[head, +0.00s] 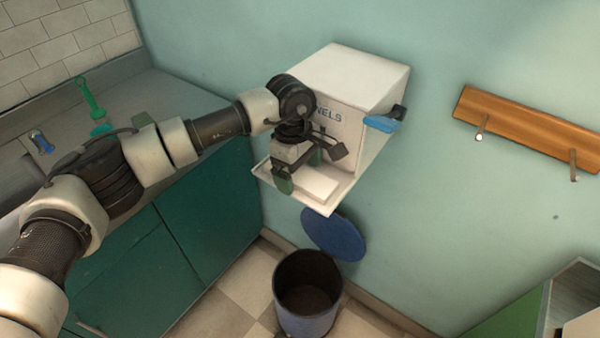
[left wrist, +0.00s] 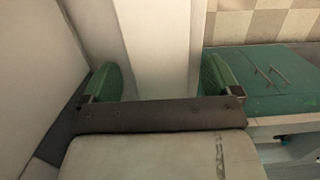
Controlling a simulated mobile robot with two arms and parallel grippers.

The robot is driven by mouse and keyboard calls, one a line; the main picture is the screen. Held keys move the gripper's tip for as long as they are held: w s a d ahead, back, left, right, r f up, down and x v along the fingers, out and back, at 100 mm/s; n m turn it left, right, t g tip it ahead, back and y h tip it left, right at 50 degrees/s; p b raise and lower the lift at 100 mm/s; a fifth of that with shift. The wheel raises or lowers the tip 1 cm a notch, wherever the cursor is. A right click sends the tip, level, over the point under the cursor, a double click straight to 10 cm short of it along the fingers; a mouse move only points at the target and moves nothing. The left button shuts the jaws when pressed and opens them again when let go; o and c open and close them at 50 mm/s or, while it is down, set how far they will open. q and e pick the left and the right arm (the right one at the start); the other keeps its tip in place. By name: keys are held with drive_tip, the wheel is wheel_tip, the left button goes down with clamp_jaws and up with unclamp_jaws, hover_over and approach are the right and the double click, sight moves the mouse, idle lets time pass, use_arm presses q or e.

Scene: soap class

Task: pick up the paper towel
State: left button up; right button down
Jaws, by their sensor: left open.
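A white dispenser (head: 358,85) with dark lettering hangs on the wall, its lower flap (head: 325,207) open like a shelf. A white paper towel (head: 316,184) lies on the flap. My left gripper (head: 300,170) is open, reaching down in front of the dispenser with its green fingertips close to the towel. In the left wrist view, the green fingertips (left wrist: 160,80) stand apart on either side of a pale strip that looks like the paper towel (left wrist: 155,40). I cannot tell whether they touch it. The arm and gripper hide part of the dispenser's front.
A blue bin (head: 307,315) stands open on the tiled floor below, with a blue round lid (head: 334,235) behind it. A counter (head: 190,100) with green cabinets (head: 210,220) is at left. A wooden hook rack (head: 530,125) is on the wall at right.

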sight(300, 173)
use_arm(q)
drive_tip(key=c, duration=1)
drive_tip(key=shift+r, duration=0.1)
drive_tip(key=shift+w+r+b, duration=0.1)
drive_tip(key=shift+r+b, duration=0.25)
drive_tip(key=shift+r, duration=0.25)
wheel_tip(300, 173, up, 17)
drive_tip(key=b, duration=0.4)
drive_tip(key=shift+f, duration=0.15)
